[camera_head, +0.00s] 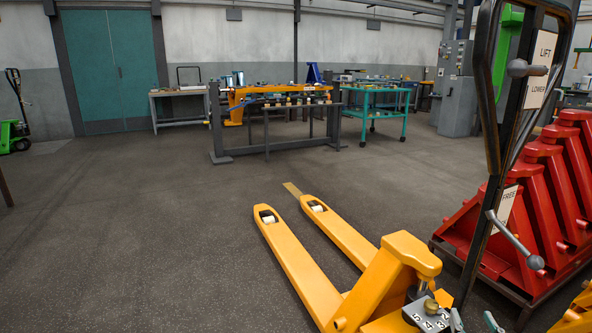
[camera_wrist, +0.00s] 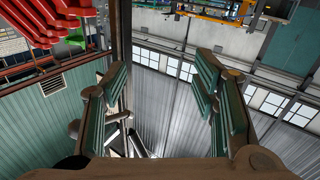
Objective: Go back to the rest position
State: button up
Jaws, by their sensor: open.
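My gripper (camera_wrist: 163,95) shows in the wrist view with its two green-padded fingers spread apart. It is open, and nothing is between the fingers. Behind the gap are a pale corrugated wall and windows, and the view looks upside down. The task names no object.
A yellow pallet jack (camera_head: 392,272) stands close in front, its forks pointing away, with a black handle frame (camera_head: 487,120) at right. Red stands (camera_head: 535,195) fill the right side. Workbenches (camera_head: 372,112) stand at the back. The floor (camera_head: 130,230) at left is clear.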

jog(key=s+d+f+m+g+h, duration=0.4)
jog(key=d+m+g+h, duration=0.45)
jog(key=m+g, duration=0.4)
jog(key=a+m+g+y, duration=0.15)
jog(key=a+y, duration=0.55)
jog(key=a, duration=0.8)
jog(key=s+a+r+n+g+y, duration=0.1)
jog(key=a+r+n+y, duration=0.3)
jog(key=a+r, duration=0.45)
jog(key=s+a+r+n+g+y, duration=0.1)
jog(key=s+a+r+n+y, duration=0.3)
jog(key=s+a+r, duration=0.5)
jog(key=s+r+n+g+h, duration=0.1)
jog(key=s+r+n, duration=0.3)
jog(key=s, duration=0.4)
jog(key=s+r+n+g+h, duration=0.1)
jog(key=s+r+n+h, duration=0.15)
jog(key=s+r, duration=0.35)
notch_tip(320, 180, up, 37)
jog(key=s+t+p, duration=0.1)
jog(key=t+p, duration=0.3)
jog(key=p, duration=3.3)
jog(key=shift+d+r+n+y, duration=0.15)
jog(key=shift+d+n+y, duration=0.15)
jog(key=shift+n+y, duration=0.1)
